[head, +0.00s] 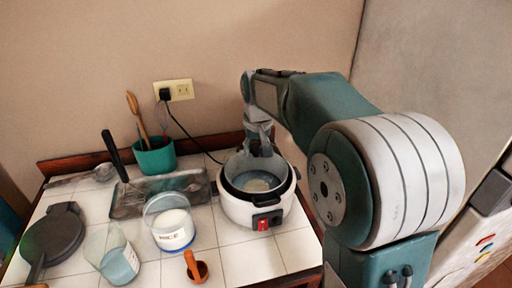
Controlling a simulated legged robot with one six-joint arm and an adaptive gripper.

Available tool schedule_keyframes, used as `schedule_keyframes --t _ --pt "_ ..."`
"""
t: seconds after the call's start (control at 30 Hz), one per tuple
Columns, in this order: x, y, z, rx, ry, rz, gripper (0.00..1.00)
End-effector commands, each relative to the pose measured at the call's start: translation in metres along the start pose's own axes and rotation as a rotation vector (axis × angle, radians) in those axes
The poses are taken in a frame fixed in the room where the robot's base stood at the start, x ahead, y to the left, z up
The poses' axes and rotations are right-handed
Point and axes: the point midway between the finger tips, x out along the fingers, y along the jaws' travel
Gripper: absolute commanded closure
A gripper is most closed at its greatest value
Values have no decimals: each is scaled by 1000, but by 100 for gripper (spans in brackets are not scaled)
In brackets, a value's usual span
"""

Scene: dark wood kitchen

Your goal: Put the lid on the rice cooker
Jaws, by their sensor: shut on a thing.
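The white rice cooker (240,214) stands on the tiled counter, with a red switch on its front and a dark inner rim. Pale contents show inside its round opening. My gripper (261,147) is above the back part of the cooker, pointing down. It is shut on what looks like the clear lid (238,166), a see-through disc over the opening. The fingertips and the grip on the lid are small and partly blurred. I cannot tell whether the lid touches the cooker's rim.
Left of the cooker are a rice container (170,238), a measuring cup (118,264), an orange scoop (195,268) and a metal tray (201,181). A teal utensil pot (155,158) and dark round pan (52,240) stand farther left. A black cord runs to the wall outlet (173,90).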

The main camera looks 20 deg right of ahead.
Motion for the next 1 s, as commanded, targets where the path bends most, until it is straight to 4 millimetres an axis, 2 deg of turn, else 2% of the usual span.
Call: schedule_keyframes --t 0.5,0.53,0.6,1.0 --pt "11 0 2 0 1 0 100" --pt "11 0 2 0 0 0 41" --pt "11 0 2 0 0 0 15" --pt "10 0 2 0 0 0 15"
